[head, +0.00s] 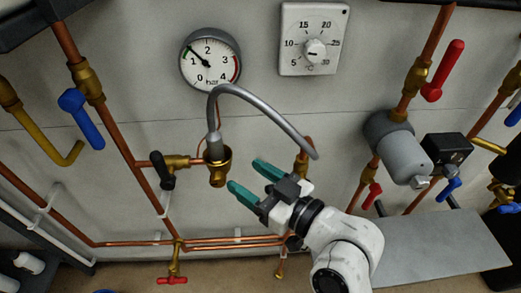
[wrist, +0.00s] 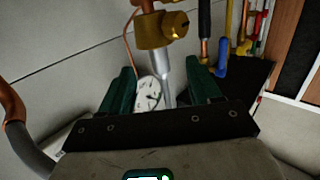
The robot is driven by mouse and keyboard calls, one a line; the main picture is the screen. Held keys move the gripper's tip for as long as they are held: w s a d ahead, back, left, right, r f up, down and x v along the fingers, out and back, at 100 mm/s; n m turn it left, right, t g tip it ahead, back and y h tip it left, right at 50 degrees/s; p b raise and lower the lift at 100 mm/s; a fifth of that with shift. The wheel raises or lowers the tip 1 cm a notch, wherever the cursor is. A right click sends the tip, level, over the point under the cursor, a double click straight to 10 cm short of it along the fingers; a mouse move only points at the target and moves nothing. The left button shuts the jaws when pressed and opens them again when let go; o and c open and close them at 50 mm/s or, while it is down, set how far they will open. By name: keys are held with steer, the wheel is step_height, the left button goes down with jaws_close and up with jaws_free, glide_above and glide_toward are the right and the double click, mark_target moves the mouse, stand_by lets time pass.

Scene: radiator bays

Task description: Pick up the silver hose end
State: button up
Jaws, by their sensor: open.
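The silver hose end (head: 214,147) stands upright in a brass fitting (head: 218,168) on the wall pipework, and a grey hose (head: 258,98) arcs from it to the right. My gripper (head: 253,181) is open and empty, to the lower right of the hose end in the head view. In the wrist view the silver hose end (wrist: 165,72) appears in line with the gap between the green fingers of my gripper (wrist: 160,72), with the brass fitting (wrist: 160,30) above it. I cannot tell how far ahead of the fingertips it is.
A pressure gauge (head: 210,60) and a white thermostat (head: 313,40) are on the wall above. A black-handled valve (head: 162,170) is left of the fitting. A copper pipe (head: 303,160) is behind my gripper. A grey cylinder (head: 400,147) is at right.

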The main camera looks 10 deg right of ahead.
mark_target(221, 149)
steer(key=w+a, duration=0.1)
steer(key=w+a+r+p, duration=0.1)
steer(key=w+a, duration=0.1)
steer(key=w, duration=0.1)
steer(key=shift+r, duration=0.3)
steer(key=shift+p+x, duration=1.3)
steer(key=shift+x, duration=1.65)
steer(key=shift+r, duration=0.15)
steer(key=c, duration=1)
jaws_close()
steer(key=shift+r, duration=0.15)
